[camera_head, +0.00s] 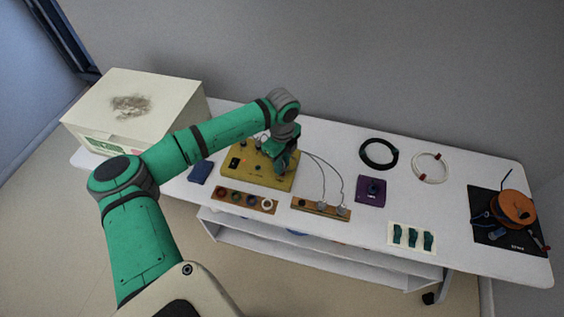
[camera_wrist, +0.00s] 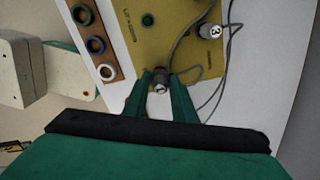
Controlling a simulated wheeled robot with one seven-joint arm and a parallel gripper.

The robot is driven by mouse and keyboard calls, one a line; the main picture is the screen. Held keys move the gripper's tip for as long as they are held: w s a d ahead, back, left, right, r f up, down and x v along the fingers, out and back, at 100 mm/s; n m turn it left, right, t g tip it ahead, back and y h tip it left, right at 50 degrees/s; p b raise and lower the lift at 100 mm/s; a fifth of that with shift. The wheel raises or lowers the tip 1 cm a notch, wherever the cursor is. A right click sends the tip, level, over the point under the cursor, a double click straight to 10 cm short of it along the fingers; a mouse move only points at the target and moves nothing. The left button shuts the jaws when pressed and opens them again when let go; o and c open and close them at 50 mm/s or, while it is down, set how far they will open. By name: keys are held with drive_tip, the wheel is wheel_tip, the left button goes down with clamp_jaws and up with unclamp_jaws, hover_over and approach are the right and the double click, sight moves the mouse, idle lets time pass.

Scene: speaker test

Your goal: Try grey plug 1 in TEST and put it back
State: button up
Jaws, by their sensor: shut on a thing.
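My gripper (camera_wrist: 160,88) is shut on a grey plug (camera_wrist: 160,80) in the wrist view, with a dark collar just beyond the fingertips. Its number cannot be read, and I cannot tell whether it is seated in a socket. In the head view my gripper (camera_head: 282,170) is over the right part of the yellow box (camera_head: 240,174) and hides the plug. The box top (camera_wrist: 180,42) fills the middle of the wrist view. Another grey plug marked 2 (camera_wrist: 209,31) stands near its edge, with thin grey cables beside it. The TEST label is not readable.
A strip with coloured rings (camera_head: 245,201) lies in front of the box. A purple box (camera_head: 371,191), black coil (camera_head: 379,154) and orange reel (camera_head: 513,209) are farther right. A carton (camera_head: 135,108) stands left.

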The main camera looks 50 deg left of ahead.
drive_tip(key=shift+f, duration=0.45)
drive_tip(key=o, duration=1.2)
drive_tip(key=shift+c, duration=0.2)
drive_tip(key=shift+r, duration=3.8)
drive_tip(key=shift+f, duration=0.1)
